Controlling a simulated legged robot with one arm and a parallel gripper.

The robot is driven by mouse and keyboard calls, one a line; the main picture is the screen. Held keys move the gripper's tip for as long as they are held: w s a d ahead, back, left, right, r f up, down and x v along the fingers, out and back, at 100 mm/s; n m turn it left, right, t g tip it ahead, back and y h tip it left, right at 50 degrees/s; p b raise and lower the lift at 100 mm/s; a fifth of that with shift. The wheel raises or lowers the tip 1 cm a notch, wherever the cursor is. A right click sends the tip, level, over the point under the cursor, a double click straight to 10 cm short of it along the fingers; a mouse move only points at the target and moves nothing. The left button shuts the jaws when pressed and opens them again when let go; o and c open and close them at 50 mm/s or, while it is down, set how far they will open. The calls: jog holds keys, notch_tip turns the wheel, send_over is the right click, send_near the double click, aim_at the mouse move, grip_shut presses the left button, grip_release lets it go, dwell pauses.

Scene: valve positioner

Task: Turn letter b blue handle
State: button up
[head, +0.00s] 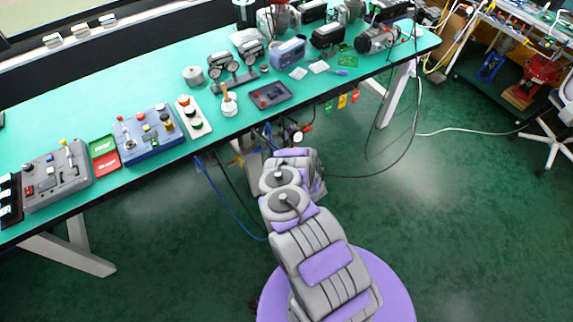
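A small valve assembly with a round gauge (297,136) is at the front edge of the green-topped bench, partly under it. A red handle (308,128) shows just right of the gauge and a small blue part (267,130) to its left. I cannot tell whether this blue part is the handle, and no letter b is readable. A yellow fitting (236,160) is lower left. My grey and purple arm reaches up from the bottom towards the assembly and hides what is behind it. My gripper is not seen; its end is hidden beyond the arm links.
The bench (95,90) carries a blue control box (150,134), a grey control box (57,172), a dark tray (268,94) and several devices. Open green floor (470,220) lies to the right.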

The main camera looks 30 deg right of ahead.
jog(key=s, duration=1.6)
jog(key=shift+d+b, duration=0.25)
jog(key=shift+b, duration=0.2)
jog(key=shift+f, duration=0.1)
